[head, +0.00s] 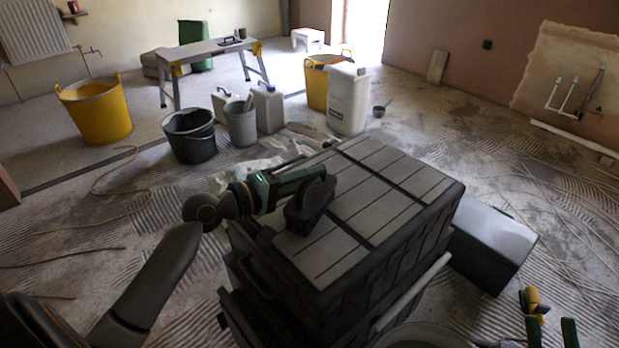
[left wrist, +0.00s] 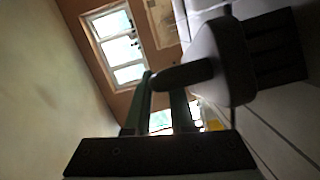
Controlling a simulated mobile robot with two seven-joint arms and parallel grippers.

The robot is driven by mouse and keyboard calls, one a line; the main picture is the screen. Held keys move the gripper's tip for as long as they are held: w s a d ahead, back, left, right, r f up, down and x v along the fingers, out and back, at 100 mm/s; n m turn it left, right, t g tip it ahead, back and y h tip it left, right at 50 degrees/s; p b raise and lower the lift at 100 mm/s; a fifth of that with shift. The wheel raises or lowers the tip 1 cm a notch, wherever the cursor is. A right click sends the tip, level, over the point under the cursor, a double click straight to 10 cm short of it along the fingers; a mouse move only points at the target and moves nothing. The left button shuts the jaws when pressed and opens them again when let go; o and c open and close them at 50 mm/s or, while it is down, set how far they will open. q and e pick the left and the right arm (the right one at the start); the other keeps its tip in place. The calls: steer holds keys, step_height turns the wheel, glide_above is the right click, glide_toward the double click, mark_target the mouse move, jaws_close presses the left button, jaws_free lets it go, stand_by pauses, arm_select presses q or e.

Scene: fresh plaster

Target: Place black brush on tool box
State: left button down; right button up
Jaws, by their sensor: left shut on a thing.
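The black tool box (head: 405,185) stands on the floor in front of me, its grooved grey lid facing up. My left gripper (head: 312,175) reaches over the lid's left part. It is shut on the black brush (head: 310,206), whose dark body shows at the lid's left side. In the left wrist view the brush's rounded body (left wrist: 222,60) and dark handle show at the green fingers (left wrist: 160,100). The brush is at or just above the lid; I cannot tell whether it touches. My right gripper (head: 552,332) is at the bottom right edge, its green fingers apart.
A dark case (head: 492,245) lies on the floor right of the tool box. A bucket rim (head: 425,338) shows at the bottom. Behind stand a white canister (head: 348,98), a black bucket (head: 189,135) and a yellow tub (head: 95,110). Most of the lid is bare.

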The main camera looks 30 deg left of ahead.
steer(key=shift+r, duration=0.1)
arm_select(q)
steer(key=shift+f, duration=0.1)
steer(key=c, duration=0.8)
jaws_free()
steer(key=shift+o, duration=0.2)
arm_select(e)
steer(key=shift+s+r, duration=0.1)
steer(key=shift+r, duration=0.2)
arm_select(q)
steer(key=shift+s+a, duration=0.15)
steer(key=shift+s, duration=0.1)
steer(key=v, duration=1.1)
steer(key=shift+s, duration=0.25)
arm_select(e)
steer(key=shift+s+r+n+t+y, duration=0.2)
steer(key=shift+r+n+t+y, duration=0.1)
steer(key=shift+r+t, duration=0.1)
